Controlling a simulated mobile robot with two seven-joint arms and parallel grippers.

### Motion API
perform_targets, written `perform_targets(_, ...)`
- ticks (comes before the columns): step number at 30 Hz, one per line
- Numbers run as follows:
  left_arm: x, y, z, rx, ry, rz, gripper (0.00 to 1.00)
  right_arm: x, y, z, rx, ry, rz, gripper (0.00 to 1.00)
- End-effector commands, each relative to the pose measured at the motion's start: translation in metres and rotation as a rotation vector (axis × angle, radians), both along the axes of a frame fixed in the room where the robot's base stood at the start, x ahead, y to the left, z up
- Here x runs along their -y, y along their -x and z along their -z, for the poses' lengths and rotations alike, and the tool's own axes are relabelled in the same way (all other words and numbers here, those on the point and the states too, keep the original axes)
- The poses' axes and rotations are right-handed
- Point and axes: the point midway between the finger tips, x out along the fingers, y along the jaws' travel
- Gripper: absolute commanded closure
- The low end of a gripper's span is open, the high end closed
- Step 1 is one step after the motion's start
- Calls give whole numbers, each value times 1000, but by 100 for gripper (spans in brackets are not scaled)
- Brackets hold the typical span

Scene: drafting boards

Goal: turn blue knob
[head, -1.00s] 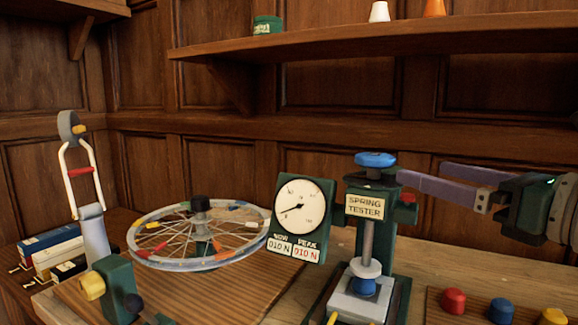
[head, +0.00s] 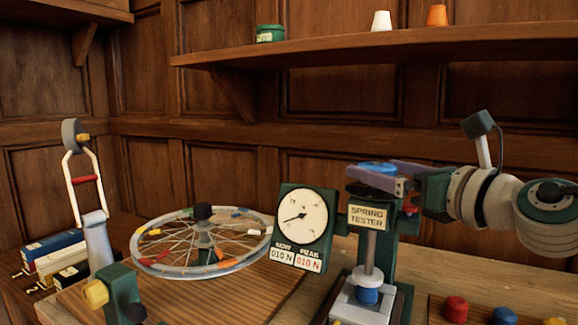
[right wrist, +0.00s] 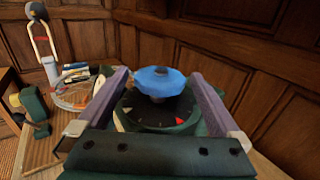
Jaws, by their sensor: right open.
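The blue knob (head: 378,167) is the round, lobed cap on top of the dark green spring tester (head: 366,216). In the right wrist view the blue knob (right wrist: 158,80) stands over a dark round dial with a red mark. My right gripper (head: 371,168) is open, its two purple fingers reaching in from the right at the knob's height. In the right wrist view the open fingers (right wrist: 160,76) stand on either side of the knob, with a gap visible on each side. In the head view the near finger hides part of the knob. My left gripper is not in view.
A round gauge (head: 301,216) with number displays stands left of the tester. A spoked wheel (head: 200,243) lies further left. A red button (head: 455,309) and a blue button (head: 504,316) sit at the front right. A shelf (head: 420,42) runs above.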

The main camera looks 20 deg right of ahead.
Motion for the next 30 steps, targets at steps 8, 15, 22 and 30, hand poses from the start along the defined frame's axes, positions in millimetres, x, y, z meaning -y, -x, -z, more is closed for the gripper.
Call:
perform_targets(8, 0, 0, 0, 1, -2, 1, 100, 0, 0, 0, 0, 0, 0, 3)
perform_targets(15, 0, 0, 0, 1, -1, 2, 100, 0, 0, 0, 0, 0, 1, 30)
perform_targets(22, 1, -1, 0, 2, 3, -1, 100, 0, 0, 0, 1, 0, 1, 56)
perform_targets(30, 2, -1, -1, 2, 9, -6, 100, 0, 0, 0, 1, -1, 2, 78)
